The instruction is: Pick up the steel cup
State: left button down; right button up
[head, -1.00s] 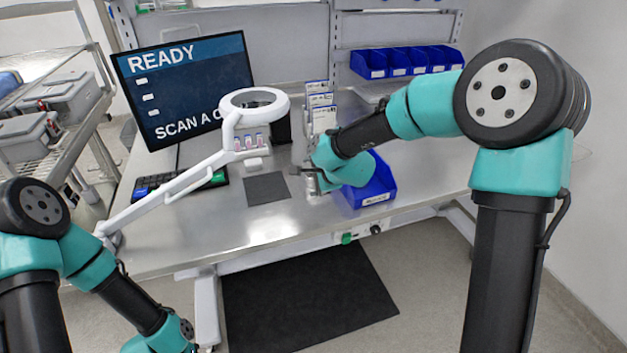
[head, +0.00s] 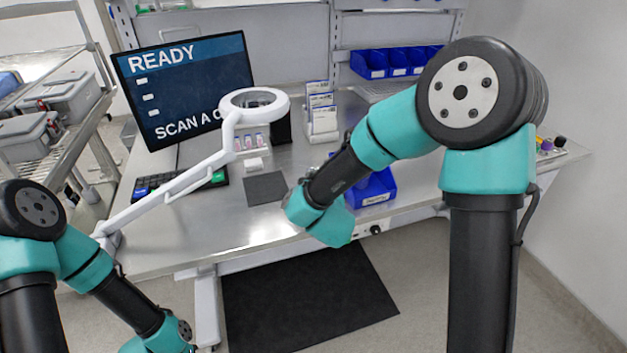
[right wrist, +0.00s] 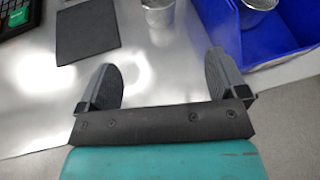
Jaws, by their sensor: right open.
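A steel cup (right wrist: 158,12) stands on the bench at the top of the right wrist view, cut by the frame edge. A second steel-coloured cup (right wrist: 260,4) sits inside the blue bin (right wrist: 282,38), also cut off. My right gripper (right wrist: 161,62) is open and empty, its two dark fingers apart on the near side of the first cup and not touching it. In the head view my right wrist hides the gripper and the cup. My left arm hangs at the lower left of the head view, and its gripper is out of frame.
The blue bin (head: 376,188) is right of my wrist. A rack of cards (head: 321,122) stands behind. The bench front (head: 240,228) is clear.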

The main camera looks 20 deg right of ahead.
jog(key=shift+w, duration=0.1)
jog(key=x, duration=1.1)
jog(key=shift+f, duration=0.15)
jog(key=shift+w+f, duration=0.15)
jog(key=shift+w, duration=0.3)
jog(key=shift+x, duration=2.6)
jog(key=shift+c, duration=0.4)
jog(key=c, duration=0.9)
